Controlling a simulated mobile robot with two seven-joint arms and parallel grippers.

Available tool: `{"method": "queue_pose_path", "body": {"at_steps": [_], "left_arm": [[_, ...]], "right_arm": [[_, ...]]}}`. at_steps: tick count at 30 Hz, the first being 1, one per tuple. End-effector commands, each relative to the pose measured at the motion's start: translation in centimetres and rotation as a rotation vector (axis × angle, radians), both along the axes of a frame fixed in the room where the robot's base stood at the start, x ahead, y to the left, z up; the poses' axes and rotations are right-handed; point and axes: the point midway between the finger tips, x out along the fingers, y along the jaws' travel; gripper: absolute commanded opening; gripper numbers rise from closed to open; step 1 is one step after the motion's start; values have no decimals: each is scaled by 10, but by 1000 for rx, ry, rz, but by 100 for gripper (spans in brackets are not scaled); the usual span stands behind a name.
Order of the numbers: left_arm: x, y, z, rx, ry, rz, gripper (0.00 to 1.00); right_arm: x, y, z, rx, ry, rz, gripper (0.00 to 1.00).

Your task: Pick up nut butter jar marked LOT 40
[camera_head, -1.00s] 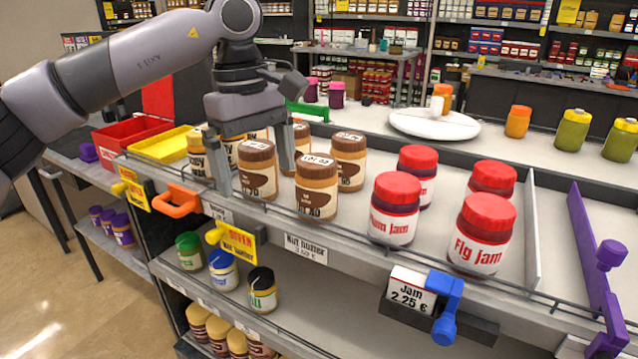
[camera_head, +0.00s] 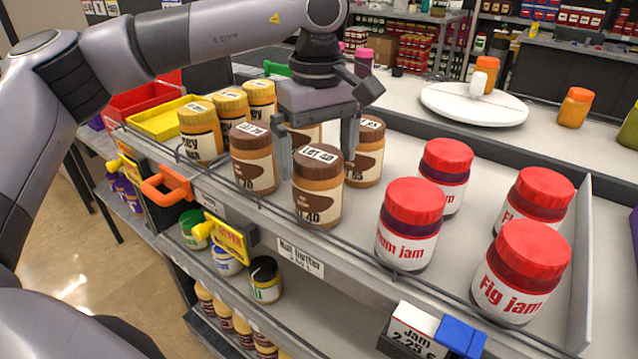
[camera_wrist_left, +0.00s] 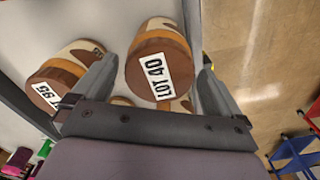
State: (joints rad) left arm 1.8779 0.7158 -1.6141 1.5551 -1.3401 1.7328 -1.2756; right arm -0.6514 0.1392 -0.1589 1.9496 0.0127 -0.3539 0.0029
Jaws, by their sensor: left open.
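The nut butter jar marked LOT 40 (camera_head: 317,200) stands upright at the front of the top shelf, with a brown lid and a brown and cream label. My left gripper (camera_head: 316,162) is open and points down; its fingers show left and right of the jar's lid, partly behind it. In the left wrist view the LOT 40 lid (camera_wrist_left: 158,75) lies between the open fingers. I cannot tell whether they touch it. My right gripper is not in view.
Another brown-lidded jar (camera_head: 366,155) stands close behind on the right. Red-lidded jam jars (camera_head: 410,225) stand farther right. A low wire rail runs along the shelf front. Yellow-lidded jars (camera_head: 201,130) and a yellow tray (camera_head: 165,118) are on the left.

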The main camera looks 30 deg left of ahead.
Motion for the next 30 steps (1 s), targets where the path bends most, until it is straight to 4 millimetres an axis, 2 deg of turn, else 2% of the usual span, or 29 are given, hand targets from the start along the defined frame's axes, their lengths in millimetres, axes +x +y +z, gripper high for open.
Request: {"method": "queue_pose_path", "body": {"at_steps": [3, 6, 13, 14, 18, 19, 20, 30], "left_arm": [[0, 2, -17, 1, 1, 0, 100], [0, 1, -25, -1, 0, 0, 100], [0, 1, -27, -1, -1, 0, 100], [0, 1, -27, -1, -2, 0, 97], [0, 1, -27, -2, -1, 0, 51], [0, 1, -27, -1, -2, 0, 41], [0, 1, -25, -2, -3, 0, 36], [1, 1, -21, -3, -5, 1, 36]], "right_arm": [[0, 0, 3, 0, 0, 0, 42], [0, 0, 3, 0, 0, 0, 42], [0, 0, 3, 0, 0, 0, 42], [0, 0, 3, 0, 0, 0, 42], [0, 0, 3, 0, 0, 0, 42], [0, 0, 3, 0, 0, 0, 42], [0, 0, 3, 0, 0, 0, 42], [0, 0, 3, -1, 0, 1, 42]]}}
